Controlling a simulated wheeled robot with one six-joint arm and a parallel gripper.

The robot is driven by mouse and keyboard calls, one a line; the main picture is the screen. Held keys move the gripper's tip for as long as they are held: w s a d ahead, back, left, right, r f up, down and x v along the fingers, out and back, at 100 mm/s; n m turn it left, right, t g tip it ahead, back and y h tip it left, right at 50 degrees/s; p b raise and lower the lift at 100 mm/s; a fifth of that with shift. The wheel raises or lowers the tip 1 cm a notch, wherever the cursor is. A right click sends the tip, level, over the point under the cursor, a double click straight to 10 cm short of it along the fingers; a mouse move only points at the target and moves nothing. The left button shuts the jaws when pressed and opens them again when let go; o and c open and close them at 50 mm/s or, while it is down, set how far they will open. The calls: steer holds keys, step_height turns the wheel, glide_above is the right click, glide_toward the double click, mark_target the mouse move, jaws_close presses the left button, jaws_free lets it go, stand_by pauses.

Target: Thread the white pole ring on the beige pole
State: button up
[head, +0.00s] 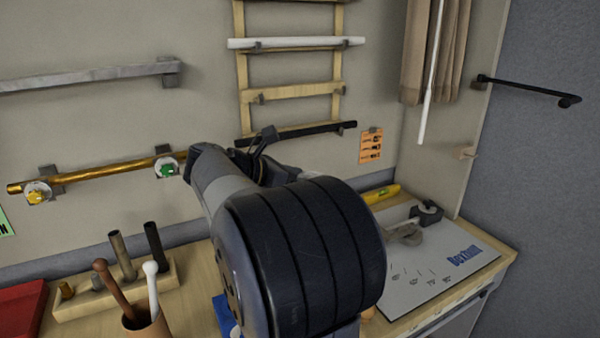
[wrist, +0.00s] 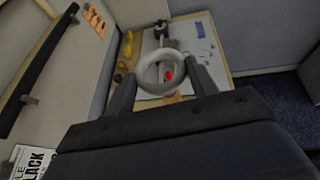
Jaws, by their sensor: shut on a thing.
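The white pole ring (wrist: 142,74) is held upright between the two fingers of my gripper (wrist: 161,80) in the wrist view, with its opening facing the camera. In the head view my gripper (head: 262,142) is partly hidden behind my arm, near the black pole, and the ring cannot be made out there. A beige bar (head: 298,92) with grey brackets crosses the wooden ladder frame above the gripper. I cannot tell whether it is a loose pole or a rung. The ring is apart from it.
A white pole (head: 295,42) and a black pole (head: 312,130) lie across the same frame. A gold pole (head: 110,171) with ring-like pieces is at the left. A black wall bar (head: 530,88) juts at the right. A cup of sticks (head: 147,325) and a peg block (head: 115,292) stand on the table.

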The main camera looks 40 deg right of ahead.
step_height(320, 180, down, 7)
steer(key=b, duration=0.2)
steer(key=shift+b, duration=0.3)
stand_by(0.3)
steer(key=o, duration=1)
steer(key=shift+o, duration=0.2)
steer(key=v, duration=1.1)
steer(key=shift+d, duration=0.15)
